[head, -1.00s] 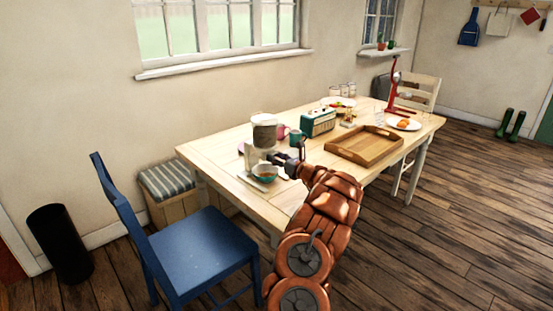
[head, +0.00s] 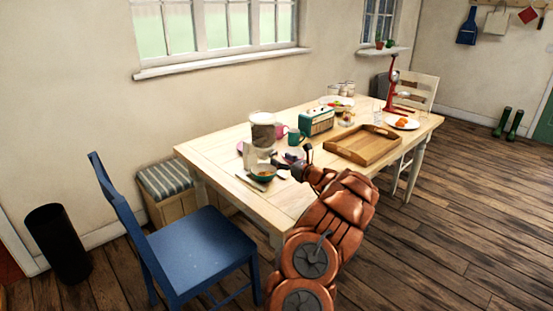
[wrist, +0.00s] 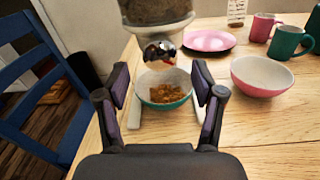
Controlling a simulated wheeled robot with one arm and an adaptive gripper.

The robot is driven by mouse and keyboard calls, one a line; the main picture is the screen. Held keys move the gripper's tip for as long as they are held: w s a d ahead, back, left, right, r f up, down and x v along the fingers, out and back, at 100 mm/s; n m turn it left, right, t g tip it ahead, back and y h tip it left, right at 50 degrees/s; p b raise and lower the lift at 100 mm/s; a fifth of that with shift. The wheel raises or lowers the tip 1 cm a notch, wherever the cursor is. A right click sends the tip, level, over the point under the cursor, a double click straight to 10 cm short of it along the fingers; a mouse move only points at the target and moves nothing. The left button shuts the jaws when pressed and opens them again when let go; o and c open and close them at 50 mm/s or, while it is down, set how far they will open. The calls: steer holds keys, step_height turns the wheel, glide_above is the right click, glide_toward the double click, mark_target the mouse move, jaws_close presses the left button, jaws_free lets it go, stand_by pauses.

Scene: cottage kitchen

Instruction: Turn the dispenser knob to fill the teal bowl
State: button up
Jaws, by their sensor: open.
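The dispenser (head: 262,130) stands on the near left part of the table, with a clear-walled hopper and a pale base. Its shiny metal knob (wrist: 158,51) shows in the wrist view, just ahead of and between my fingers. The teal bowl (wrist: 163,104) sits below the knob and has brown cereal-like pieces in it. It also shows in the head view (head: 263,174). My gripper (wrist: 160,100) is open, one finger on each side of the picture, apart from the knob and holding nothing. In the head view my gripper (head: 281,163) is beside the dispenser.
A pink bowl (wrist: 265,75), a pink plate (wrist: 209,40), a pink mug (wrist: 263,26) and a teal mug (wrist: 287,42) are to the right. A blue chair (head: 200,250) stands at the near left.

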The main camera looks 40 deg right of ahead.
steer(key=s, duration=0.8)
stand_by(1.3)
